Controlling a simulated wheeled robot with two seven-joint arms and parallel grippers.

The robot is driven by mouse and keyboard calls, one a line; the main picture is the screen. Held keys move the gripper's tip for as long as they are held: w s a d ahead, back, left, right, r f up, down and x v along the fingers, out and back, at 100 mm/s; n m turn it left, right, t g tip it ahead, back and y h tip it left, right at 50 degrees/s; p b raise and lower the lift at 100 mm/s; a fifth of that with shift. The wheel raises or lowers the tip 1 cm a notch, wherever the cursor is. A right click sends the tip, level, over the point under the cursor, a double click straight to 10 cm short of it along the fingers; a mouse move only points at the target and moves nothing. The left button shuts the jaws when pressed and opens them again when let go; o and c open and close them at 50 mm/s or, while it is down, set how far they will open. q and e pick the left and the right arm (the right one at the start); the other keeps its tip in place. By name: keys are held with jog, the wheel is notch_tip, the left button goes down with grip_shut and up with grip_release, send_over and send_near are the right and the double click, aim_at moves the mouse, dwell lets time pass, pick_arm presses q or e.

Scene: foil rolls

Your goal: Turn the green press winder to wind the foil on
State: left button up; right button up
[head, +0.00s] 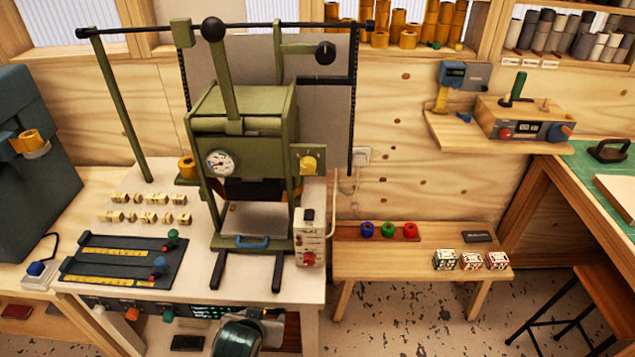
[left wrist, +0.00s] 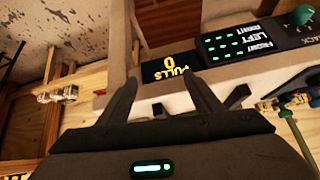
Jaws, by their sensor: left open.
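The green press (head: 243,125) stands upright on the pale bench at the centre of the head view. A green crank arm with a dark round knob (head: 325,53) sticks out at its upper right. A gold foil roll (head: 187,168) sits at the press's left side. My left gripper (head: 264,312) is low at the bench's front edge, below the press and well apart from the crank. In the left wrist view its two dark fingers (left wrist: 163,92) are spread with nothing between them. My right gripper is not in view.
A front panel (left wrist: 225,52) with a display reading "PULLS 0" (left wrist: 166,66) lies beyond my left fingers. A low side table (head: 400,265) holds colored rings and small boxes. Wooden type blocks (head: 150,200) and a dark ruled plate (head: 120,262) lie left of the press.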

aim_at(326, 54)
pick_arm(q)
jog(key=w+d+r+t, duration=0.1)
jog(key=w+d+r, duration=0.1)
jog(key=w+r, duration=0.3)
jog(key=w+d+r+t, duration=0.2)
jog(key=w+r, duration=0.3)
jog(key=r, duration=0.7)
jog(key=w+d+r+t+p, duration=0.1)
jog(key=w+d+r+t, duration=0.1)
jog(key=w+r, duration=0.4)
jog(key=shift+w+d+r+n, duration=0.1)
jog(key=shift+d+r+n, duration=0.15)
jog(key=shift+r, duration=0.55)
jog(key=shift+d+r+n, duration=0.15)
jog(key=shift+d+r, duration=0.05)
jog(key=shift+r, duration=0.55)
jog(key=w+d+r+t, duration=0.2)
jog(key=d+r, duration=0.1)
jog(key=r, duration=0.9)
jog(key=w+d+r+t, duration=0.3)
jog(key=d+r, duration=0.1)
jog(key=r, duration=0.8)
jog(key=shift+r+n, duration=0.15)
jog(key=shift+n, duration=0.15)
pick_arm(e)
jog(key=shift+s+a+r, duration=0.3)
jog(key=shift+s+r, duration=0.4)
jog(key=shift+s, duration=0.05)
